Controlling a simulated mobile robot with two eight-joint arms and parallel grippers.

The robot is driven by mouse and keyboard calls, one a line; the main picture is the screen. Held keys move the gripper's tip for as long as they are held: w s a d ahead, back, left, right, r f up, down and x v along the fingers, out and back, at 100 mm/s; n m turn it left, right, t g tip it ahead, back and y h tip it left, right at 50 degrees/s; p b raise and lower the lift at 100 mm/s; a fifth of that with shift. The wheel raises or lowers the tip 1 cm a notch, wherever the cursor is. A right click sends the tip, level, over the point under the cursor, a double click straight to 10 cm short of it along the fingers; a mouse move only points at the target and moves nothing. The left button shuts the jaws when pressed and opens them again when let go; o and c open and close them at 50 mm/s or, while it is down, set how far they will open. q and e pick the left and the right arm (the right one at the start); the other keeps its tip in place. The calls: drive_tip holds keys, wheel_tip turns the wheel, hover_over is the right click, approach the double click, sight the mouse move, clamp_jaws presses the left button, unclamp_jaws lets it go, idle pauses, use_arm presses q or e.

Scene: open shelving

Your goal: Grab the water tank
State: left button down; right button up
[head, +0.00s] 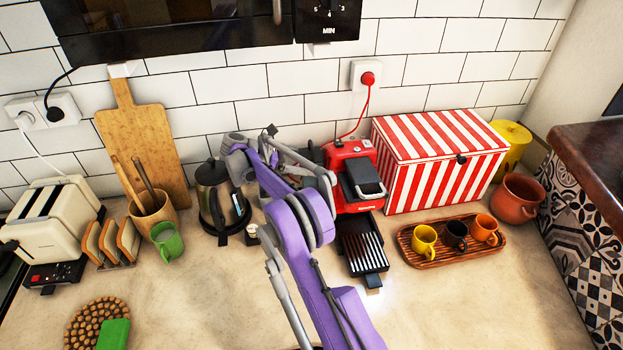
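A red coffee machine (347,160) with a black and grey front and a slatted drip tray (362,246) stands against the tiled wall. I cannot make out a separate water tank; the machine's left and rear side is partly hidden by my arm. A purple arm, which seems to be my right one, rises from the bottom edge and bends over at the top. Its grey gripper (322,176) is close beside the machine's left side. Whether it touches the machine, and whether its fingers are open or shut, I cannot tell. My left gripper is not in view.
A red-striped box (437,160) stands right of the machine, with a wooden tray (432,258) of cups in front. A kettle (221,200) stands left of my arm. A red cord (364,112) runs to the wall socket. The front counter is mostly clear.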

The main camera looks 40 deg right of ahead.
drive_tip(key=c, duration=1.5)
clamp_jaws()
drive_tip(key=shift+r, duration=0.15)
